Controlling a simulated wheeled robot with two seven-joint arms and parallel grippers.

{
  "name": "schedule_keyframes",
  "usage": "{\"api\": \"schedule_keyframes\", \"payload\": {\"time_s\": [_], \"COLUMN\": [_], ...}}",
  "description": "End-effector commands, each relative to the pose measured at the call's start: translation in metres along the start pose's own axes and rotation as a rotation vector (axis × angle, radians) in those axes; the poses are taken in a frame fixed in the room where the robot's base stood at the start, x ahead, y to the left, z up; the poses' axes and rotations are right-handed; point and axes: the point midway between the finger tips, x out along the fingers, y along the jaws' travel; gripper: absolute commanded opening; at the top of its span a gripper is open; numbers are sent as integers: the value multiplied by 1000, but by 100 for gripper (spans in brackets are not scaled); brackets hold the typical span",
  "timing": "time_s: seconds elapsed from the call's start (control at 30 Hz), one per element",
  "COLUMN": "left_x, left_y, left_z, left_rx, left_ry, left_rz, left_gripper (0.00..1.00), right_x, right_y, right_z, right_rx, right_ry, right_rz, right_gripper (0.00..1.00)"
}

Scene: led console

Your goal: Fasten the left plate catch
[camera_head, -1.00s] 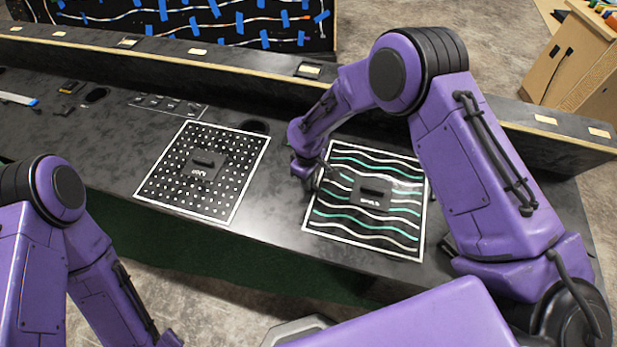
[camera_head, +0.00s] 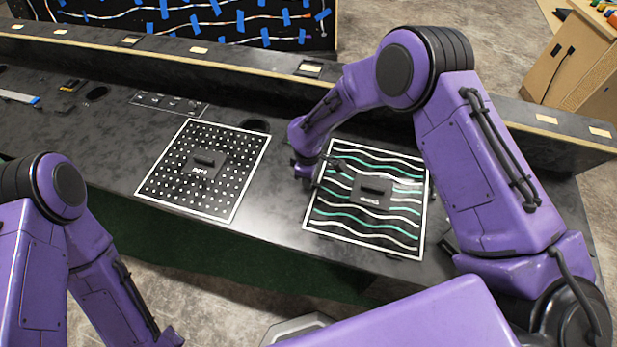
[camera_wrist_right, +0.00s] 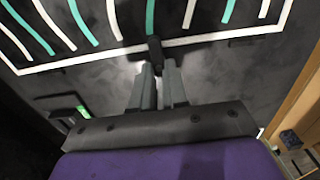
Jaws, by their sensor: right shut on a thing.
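The wavy-striped plate (camera_head: 345,224) lies flat on the dark console, under my right arm. A dotted plate (camera_head: 184,196) lies to its left. My right gripper (camera_head: 320,178) is at the left edge of the striped plate. In the right wrist view, my right gripper (camera_wrist_right: 161,72) is shut on a small dark catch (camera_wrist_right: 154,47) at the plate's white border. The fingers partly hide the catch, and I cannot tell whether it is turned over the edge. My left arm shows at the lower left, but its gripper is out of view.
The console top (camera_head: 285,205) is clear between the two plates. A raised ledge (camera_head: 240,66) runs along the back, with a taped board (camera_head: 185,22) behind it. A round hole (camera_head: 256,126) lies behind the dotted plate. A wooden box (camera_head: 562,62) stands at the back right.

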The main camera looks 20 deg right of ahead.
Motion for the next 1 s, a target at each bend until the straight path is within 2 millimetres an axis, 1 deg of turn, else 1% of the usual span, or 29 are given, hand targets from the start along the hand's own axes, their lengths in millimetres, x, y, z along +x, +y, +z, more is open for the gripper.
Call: {"api": "schedule_keyframes", "payload": {"time_s": [0.13, 0.17, 0.2, 0.23, 0.47, 0.57, 0.67, 0.9, 1.0], "left_x": [0, 0, 0, 0, 0, 1, 5, 14, 16], "left_y": [0, 0, 0, 0, 0, 0, 0, 1, 1], "left_z": [0, 0, 0, 0, 0, 1, 2, 6, 6], "left_rx": [0, 0, 0, 0, 0, 0, 0, 0, 0], "left_ry": [0, 0, 0, 0, 0, 0, 0, 0, 0], "left_rz": [0, 0, 0, 0, 0, 0, 0, 0, 0], "left_gripper": [43, 43, 43, 43, 43, 43, 43, 43, 43], "right_x": [-1, -1, -1, -1, -1, -6, -22, -79, -95], "right_y": [2, 2, 2, 2, 1, 1, 2, 2, 2], "right_z": [-1, -1, -1, -1, 0, -1, -1, -1, 0], "right_rx": [-1, -1, -1, -1, 0, 0, 0, -1, 0], "right_ry": [2, 2, 2, 2, 1, 2, 3, 4, 2], "right_rz": [4, 4, 4, 4, 2, 3, 5, 6, 4], "right_gripper": [0, 24, 36, 39, 39, 39, 39, 39, 39]}}
